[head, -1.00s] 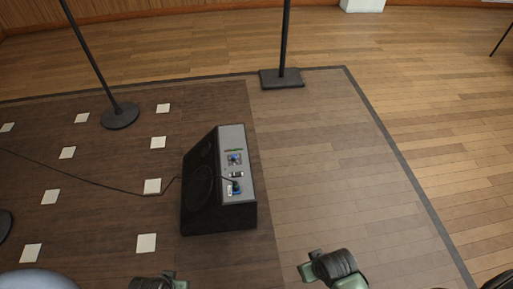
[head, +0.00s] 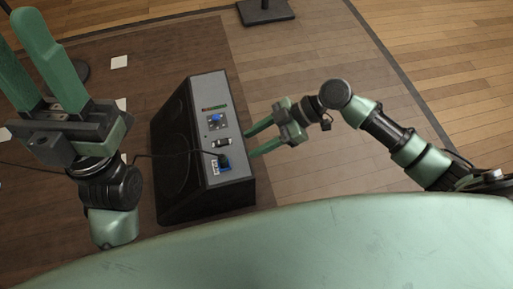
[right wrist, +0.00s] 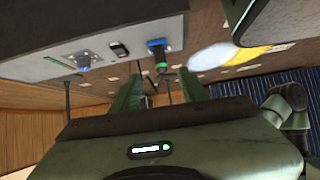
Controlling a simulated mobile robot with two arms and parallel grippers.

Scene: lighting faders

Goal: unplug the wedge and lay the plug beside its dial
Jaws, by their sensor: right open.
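The wedge (head: 175,150) is a black floor speaker with a sloped grey control panel. On the panel is a blue dial (head: 215,120). Below it, a dark plug (head: 223,160) sits in a blue socket, with a black cable running left. My right gripper (head: 250,143) is open and empty, just right of the panel, its fingers pointing at the plug end. In the right wrist view the plug (right wrist: 161,64) shows ahead between the open fingers, apart from them, and the dial (right wrist: 84,62) is to its left. My left gripper (head: 16,32) is open and empty at the upper left.
A black switch (head: 221,142) lies between dial and plug. A stand base (head: 265,11) is on the floor behind the wedge. The cable (head: 150,156) crosses the wedge's left side. Pale squares (head: 119,62) mark the dark floor. Wooden floor (head: 310,60) to the right is clear.

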